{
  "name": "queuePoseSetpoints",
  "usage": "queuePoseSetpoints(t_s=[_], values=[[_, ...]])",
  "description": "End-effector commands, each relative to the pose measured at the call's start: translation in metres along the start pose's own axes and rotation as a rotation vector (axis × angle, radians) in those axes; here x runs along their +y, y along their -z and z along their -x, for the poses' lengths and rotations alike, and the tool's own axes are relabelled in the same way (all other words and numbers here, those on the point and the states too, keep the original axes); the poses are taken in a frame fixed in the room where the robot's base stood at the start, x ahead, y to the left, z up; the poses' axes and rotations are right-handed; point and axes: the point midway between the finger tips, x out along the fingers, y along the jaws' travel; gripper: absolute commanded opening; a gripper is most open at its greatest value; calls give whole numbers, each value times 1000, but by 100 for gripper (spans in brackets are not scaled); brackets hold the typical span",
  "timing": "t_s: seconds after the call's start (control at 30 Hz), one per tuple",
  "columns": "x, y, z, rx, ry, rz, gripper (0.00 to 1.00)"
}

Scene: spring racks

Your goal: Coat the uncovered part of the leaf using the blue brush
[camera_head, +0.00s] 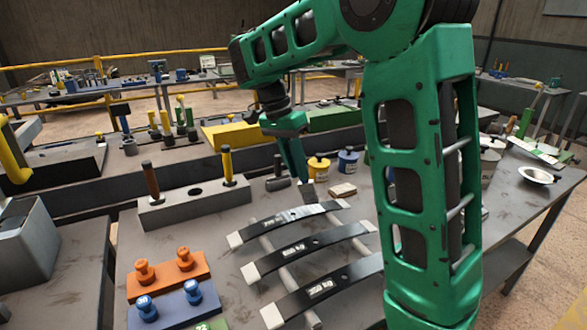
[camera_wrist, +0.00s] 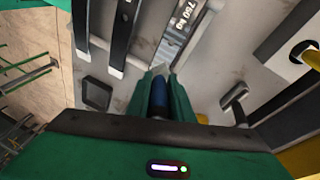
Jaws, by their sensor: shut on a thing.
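My gripper (camera_head: 297,163) points down over the back end of the far leaf. In the wrist view its green fingers (camera_wrist: 161,82) are shut on the blue brush (camera_wrist: 158,98). The brush tip points at the far leaf (camera_head: 290,217); I cannot tell if it touches. This leaf is dark, with a bare grey stretch beside its kg label; the grey also shows in the wrist view (camera_wrist: 172,44). Two other leaves, the middle one (camera_head: 308,247) and the near one (camera_head: 335,286), look dark along their length, each with a white kg label.
A grey holder block (camera_head: 195,206) bears a brown-handled and a yellow-handled tool with an empty hole between. A yellow pot (camera_head: 318,168) and a blue pot (camera_head: 347,162) stand behind the leaves. Orange and blue blocks (camera_head: 175,308) with knobs lie front left. A small light block (camera_head: 343,190) lies nearby.

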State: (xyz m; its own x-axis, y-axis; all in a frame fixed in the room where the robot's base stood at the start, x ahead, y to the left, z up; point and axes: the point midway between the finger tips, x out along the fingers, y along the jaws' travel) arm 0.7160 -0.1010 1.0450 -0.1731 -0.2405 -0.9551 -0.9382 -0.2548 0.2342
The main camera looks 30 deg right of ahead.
Motion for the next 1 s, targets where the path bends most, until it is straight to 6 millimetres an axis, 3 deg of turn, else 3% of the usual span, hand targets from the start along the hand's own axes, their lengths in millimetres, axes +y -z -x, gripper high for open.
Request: queuePoseSetpoints(t_s=[1.0], values=[[-3,-2,-11,1,0,1,0]])
